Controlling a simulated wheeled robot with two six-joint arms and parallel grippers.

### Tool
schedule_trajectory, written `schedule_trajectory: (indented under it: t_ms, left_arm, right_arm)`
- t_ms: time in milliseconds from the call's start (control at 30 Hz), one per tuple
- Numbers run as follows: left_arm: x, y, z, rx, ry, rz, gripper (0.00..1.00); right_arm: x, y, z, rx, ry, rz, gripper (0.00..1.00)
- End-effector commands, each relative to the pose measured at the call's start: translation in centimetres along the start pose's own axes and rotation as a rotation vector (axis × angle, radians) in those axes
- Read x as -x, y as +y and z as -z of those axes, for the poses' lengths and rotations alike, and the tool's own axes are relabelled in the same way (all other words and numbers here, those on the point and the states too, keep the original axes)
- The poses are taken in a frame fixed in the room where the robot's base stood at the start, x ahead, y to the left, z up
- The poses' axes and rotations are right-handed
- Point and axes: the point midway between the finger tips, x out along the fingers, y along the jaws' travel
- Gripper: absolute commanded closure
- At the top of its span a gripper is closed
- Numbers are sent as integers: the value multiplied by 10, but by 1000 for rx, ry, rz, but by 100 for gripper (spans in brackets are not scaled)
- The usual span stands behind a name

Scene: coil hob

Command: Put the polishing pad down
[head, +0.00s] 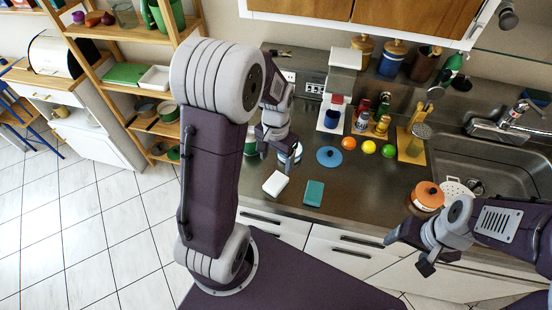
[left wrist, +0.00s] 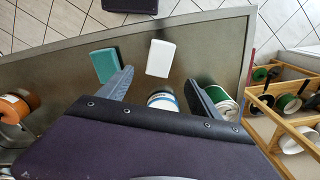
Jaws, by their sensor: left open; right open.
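A white rectangular pad (head: 275,183) and a teal rectangular pad (head: 314,193) lie flat and apart near the counter's front edge. I cannot tell which one is the polishing pad. In the left wrist view the white pad (left wrist: 161,58) lies just beyond my fingertips and the teal pad (left wrist: 105,64) beside it. My left gripper (head: 275,155) is open above the counter, with nothing gripped; its fingers (left wrist: 158,78) touch neither pad. A white and blue can (left wrist: 162,100) shows between the fingers, partly hidden. My right gripper (head: 407,255) is open and empty in front of the drawers.
A green and white can (left wrist: 222,100) stands beside my left gripper. A blue disc (head: 329,156), an orange ball (head: 348,143) and a yellow ball (head: 369,147) lie behind the pads. Counter right of the teal pad is clear.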

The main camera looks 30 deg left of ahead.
Motion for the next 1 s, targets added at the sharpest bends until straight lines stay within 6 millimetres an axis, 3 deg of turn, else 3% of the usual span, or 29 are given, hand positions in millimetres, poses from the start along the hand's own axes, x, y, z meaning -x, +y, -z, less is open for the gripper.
schedule_trajectory:
  t_ms: [233, 400, 500, 767, 933, 967, 1000]
  left_arm:
    - [8, 9, -8, 14, 9, 0, 26]
    - [8, 50, -57, 125, 77, -5, 26]
    - [5, 60, -74, 170, 101, -10, 26]
    - [3, 62, -77, 182, 105, -11, 26]
    - [-27, 62, -77, 181, 105, -11, 26]
    - [-25, 62, -77, 181, 104, -11, 26]
    - [-20, 62, -77, 181, 105, -11, 26]
  right_arm:
    - [0, 0, 0, 0, 0, 0, 26]
    - [0, 0, 0, 0, 0, 0, 26]
    - [0, 0, 0, 0, 0, 0, 26]
    - [-1, 0, 0, 0, 0, 0, 26]
    - [-32, 1, -3, 0, 0, 0, 26]
    - [-30, 1, -3, 0, -1, 0, 24]
    - [-25, 0, -3, 0, -1, 0, 12]
